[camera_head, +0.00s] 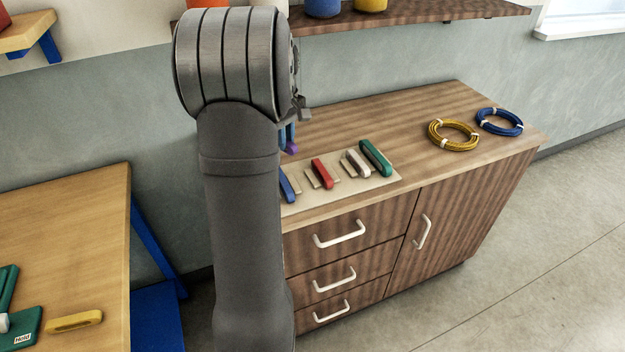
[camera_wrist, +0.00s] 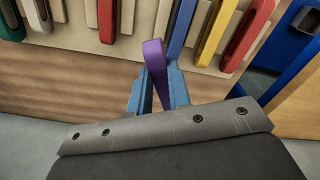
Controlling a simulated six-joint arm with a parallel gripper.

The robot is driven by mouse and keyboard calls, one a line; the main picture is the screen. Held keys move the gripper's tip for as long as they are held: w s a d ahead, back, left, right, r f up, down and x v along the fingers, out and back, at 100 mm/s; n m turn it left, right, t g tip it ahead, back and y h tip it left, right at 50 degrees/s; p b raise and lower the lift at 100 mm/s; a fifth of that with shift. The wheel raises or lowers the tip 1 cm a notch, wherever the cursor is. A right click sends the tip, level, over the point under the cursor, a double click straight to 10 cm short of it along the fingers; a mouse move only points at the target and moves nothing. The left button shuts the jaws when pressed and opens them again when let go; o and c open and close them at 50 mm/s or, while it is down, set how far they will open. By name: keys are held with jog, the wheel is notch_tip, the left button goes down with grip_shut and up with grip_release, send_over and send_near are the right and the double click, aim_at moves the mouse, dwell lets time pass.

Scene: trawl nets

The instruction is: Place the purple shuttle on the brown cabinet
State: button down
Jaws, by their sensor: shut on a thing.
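The purple shuttle (camera_wrist: 154,62) is held between the blue fingers of my gripper (camera_wrist: 158,85) in the wrist view, with its broad end towards the board. In the head view, only a small part of the purple shuttle (camera_head: 291,149) shows below the blue fingertips (camera_head: 288,134), beside my arm, which hides the rest. The brown cabinet (camera_head: 400,120) stands in the middle to right of the head view, with a wooden top, drawers and a door. My gripper is over its left part, near the board. I cannot tell whether the shuttle touches anything.
A pale board (camera_head: 338,190) on the cabinet's front left holds several shuttles, including red (camera_head: 322,173), white (camera_head: 358,164), green (camera_head: 376,158) and blue (camera_head: 287,185). Yellow (camera_head: 453,135) and blue (camera_head: 499,122) coils lie to the right. Bare top lies behind the board. A shelf (camera_head: 420,16) hangs above.

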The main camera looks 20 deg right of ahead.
jog(key=s+d+r+m, duration=0.2)
jog(key=s+d+m, duration=0.3)
jog(key=s+d, duration=1.3)
send_over(344, 177)
notch_tip(344, 177, down, 7)
jog(key=shift+s+f, duration=0.1)
jog(key=shift+f, duration=2.1)
jog(key=shift+f, duration=0.1)
jog(key=c, duration=1.3)
grip_release()
jog(key=shift+c, duration=0.2)
